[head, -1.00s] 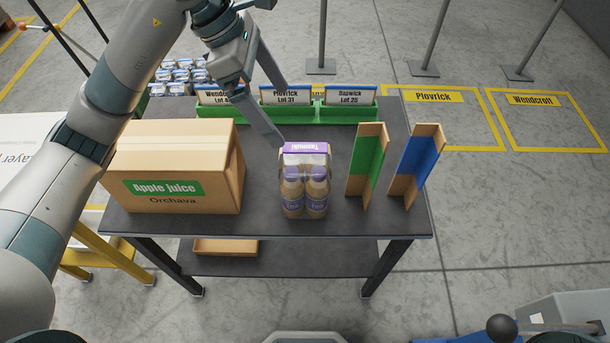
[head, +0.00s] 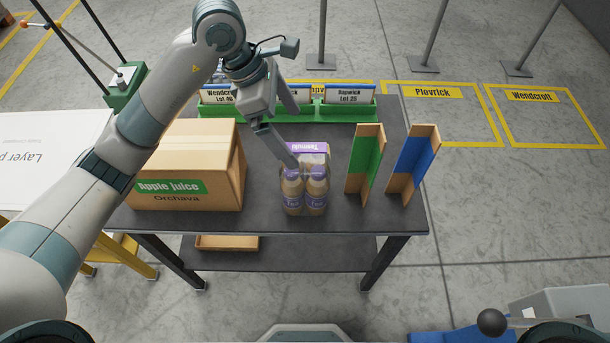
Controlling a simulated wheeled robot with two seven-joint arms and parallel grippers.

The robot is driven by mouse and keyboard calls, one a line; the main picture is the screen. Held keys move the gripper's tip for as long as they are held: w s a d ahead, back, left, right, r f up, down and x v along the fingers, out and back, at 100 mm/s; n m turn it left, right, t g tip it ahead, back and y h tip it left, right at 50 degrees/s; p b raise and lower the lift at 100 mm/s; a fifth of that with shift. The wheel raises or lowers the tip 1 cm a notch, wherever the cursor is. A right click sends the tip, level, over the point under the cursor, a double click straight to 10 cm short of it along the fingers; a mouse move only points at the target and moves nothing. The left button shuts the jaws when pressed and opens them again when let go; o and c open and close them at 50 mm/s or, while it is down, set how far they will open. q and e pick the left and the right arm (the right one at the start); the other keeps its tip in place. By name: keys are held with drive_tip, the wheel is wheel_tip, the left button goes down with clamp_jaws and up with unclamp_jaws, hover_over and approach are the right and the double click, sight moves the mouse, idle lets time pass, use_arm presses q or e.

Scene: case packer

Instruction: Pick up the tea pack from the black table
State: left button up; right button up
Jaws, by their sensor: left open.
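The tea pack (head: 305,193) stands upright near the middle of the black table (head: 262,224). It has brown bottles with purple labels and a purple top band. My left gripper (head: 296,139) is open and empty, coming down from above and behind. Its nearer finger overlaps the pack's upper left edge in the head view; I cannot tell whether it touches. The other finger shows further back, in front of the green card holder. My right gripper is not in view.
An apple juice carton (head: 190,170) stands left of the pack. A green angled board (head: 364,160) and a blue one (head: 413,164) stand close on the right. The green card holder (head: 350,112) lies along the back. The table's front strip is clear.

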sight(312, 159)
use_arm(q)
drive_tip(key=p+x, duration=0.1)
drive_tip(key=x, duration=0.3)
drive_tip(key=shift+d+f, duration=0.25)
drive_tip(key=shift+f, duration=0.35)
drive_tip(key=shift+p, duration=0.35)
drive_tip(key=shift+s+d+f+p, duration=0.15)
drive_tip(key=shift+d+f+p, duration=0.25)
drive_tip(key=shift+p, duration=0.15)
drive_tip(key=p+x, duration=0.1)
drive_tip(key=x, duration=0.1)
drive_tip(key=shift+s+d+f+p, duration=0.15)
drive_tip(key=shift+d+f+p, duration=0.1)
drive_tip(key=shift+d+p, duration=0.15)
drive_tip(key=shift+d+f, duration=0.15)
drive_tip(key=shift+f, duration=0.5)
